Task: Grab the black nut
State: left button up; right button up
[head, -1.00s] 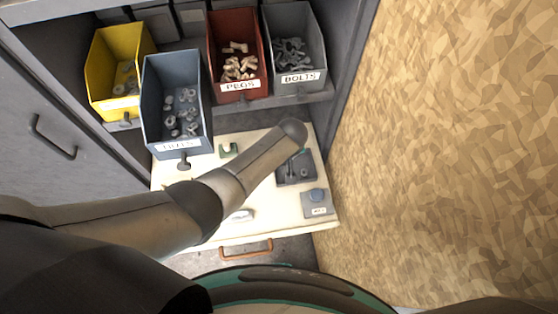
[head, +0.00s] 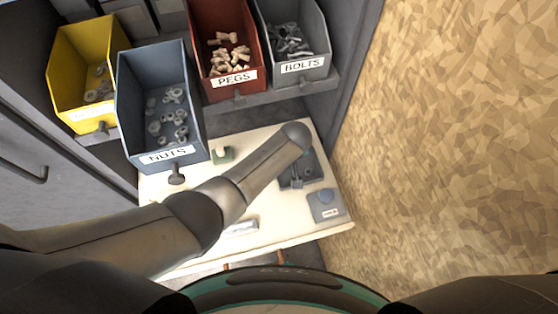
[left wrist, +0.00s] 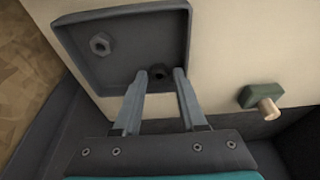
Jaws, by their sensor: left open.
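In the head view the dark tray (head: 311,166) is partly covered by my left arm, and the nut cannot be made out. My right gripper is not in view.
A blue-grey NUTS bin (head: 128,95), yellow bin (head: 62,60), red PEGS bin (head: 200,50) and grey BOLTS bin (head: 318,40) stand behind the pale work surface (head: 280,228). A grey box with a blue button (head: 325,205) and a green bracket (head: 222,155) sit on it.

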pick_arm(q)
jog(key=shift+f, duration=0.1)
jog(key=shift+d, duration=0.1)
grip_shut()
dwell(0.4)
